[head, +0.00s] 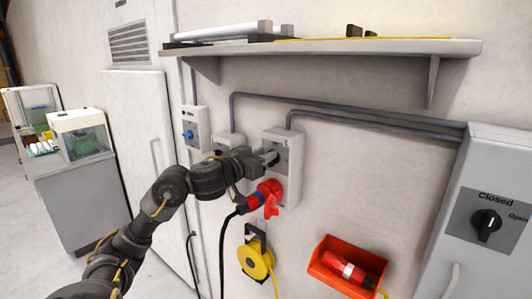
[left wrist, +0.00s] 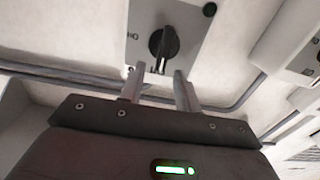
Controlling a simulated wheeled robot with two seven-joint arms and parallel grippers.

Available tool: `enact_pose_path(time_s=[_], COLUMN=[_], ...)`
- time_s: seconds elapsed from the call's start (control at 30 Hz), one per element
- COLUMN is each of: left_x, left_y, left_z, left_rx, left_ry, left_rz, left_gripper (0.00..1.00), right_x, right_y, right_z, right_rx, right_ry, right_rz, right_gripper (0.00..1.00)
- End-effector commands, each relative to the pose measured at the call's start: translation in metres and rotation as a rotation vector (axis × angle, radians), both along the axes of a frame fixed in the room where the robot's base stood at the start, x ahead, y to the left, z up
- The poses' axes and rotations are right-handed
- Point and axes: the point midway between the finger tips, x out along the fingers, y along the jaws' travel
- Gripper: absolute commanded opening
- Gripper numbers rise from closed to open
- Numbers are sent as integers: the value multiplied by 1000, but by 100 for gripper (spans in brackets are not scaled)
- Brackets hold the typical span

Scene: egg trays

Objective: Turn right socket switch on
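The right socket box (head: 291,150) is a grey box on the wall with a red plug (head: 268,195) in its lower part. My left gripper (head: 271,158) is at the upper face of this box and hides its switch in the head view. In the left wrist view, the black rotary switch (left wrist: 163,43) sits on a grey plate, just beyond the fingertips. My left gripper (left wrist: 158,69) is open there, with its two fingers apart and nothing held. The switch lies roughly in line with the gap; I cannot tell whether the fingers touch it. My right gripper is out of view.
Two more socket boxes are to the left, one with a blue socket (head: 188,134). A shelf (head: 370,47) juts out above. A yellow cable reel (head: 255,260) and a red bin (head: 323,273) are below. A grey cabinet (head: 497,165) with a rotary switch stands right.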

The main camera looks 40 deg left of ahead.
Motion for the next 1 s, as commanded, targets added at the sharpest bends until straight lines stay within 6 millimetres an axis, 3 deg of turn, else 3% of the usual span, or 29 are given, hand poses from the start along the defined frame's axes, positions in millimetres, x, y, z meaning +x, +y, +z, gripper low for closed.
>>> enact_pose_path(time_s=[0.2,0.47,0.7,1.0], left_x=[14,14,14,14], left_y=[0,0,0,0], left_z=[0,0,0,0], left_rx=[0,2,2,14], left_ry=[1,1,1,1], left_rz=[-1,-1,-1,0], left_gripper=[33,33,1,0], right_x=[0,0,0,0], right_y=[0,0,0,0], right_z=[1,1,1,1], right_rx=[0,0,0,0], right_ry=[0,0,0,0], right_rz=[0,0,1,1], right_gripper=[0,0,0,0])
